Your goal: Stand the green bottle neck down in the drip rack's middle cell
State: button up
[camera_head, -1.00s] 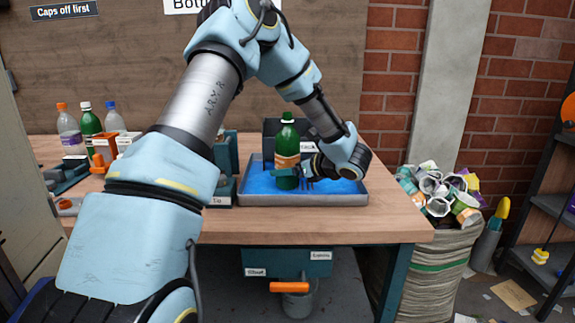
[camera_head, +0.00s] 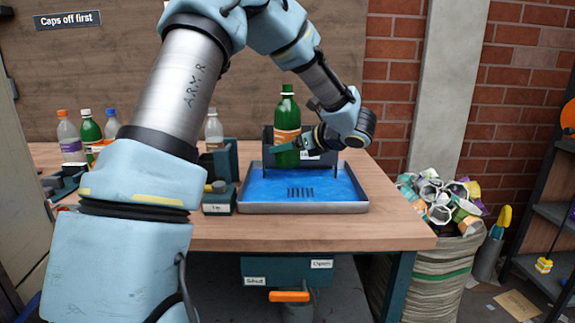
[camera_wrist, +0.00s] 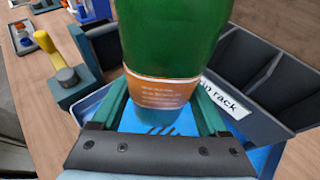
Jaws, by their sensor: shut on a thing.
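The green bottle (camera_head: 286,125) has an orange label and stands upright, neck up, in my gripper (camera_head: 286,152). My gripper is shut on its lower part, and in the wrist view the bottle (camera_wrist: 170,40) fills the space between the fingers (camera_wrist: 165,115). The drip rack (camera_head: 267,140) is a dark grey rack at the back of the blue tray, mostly behind the bottle and gripper. In the wrist view the rack (camera_wrist: 275,75) shows sloped dark walls and a label, right of the bottle. Its middle cell cannot be made out clearly.
The blue tray (camera_head: 245,205) with a grey rim and dark slots lies empty below the gripper. A teal fixture with a yellow handle (camera_head: 219,187) stands left of it. More bottles (camera_head: 90,130) stand at the back left. A full sack (camera_head: 445,245) stands right of the table.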

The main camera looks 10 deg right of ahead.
jog(key=s+a+r+p, duration=0.1)
jog(key=s+r, duration=0.4)
jog(key=r, duration=0.2)
jog(key=s+r+p, duration=0.1)
jog(key=s+r, duration=0.3)
jog(key=r, duration=0.4)
jog(key=shift+s+a+p, duration=0.3)
jog(key=shift+s+a, duration=0.1)
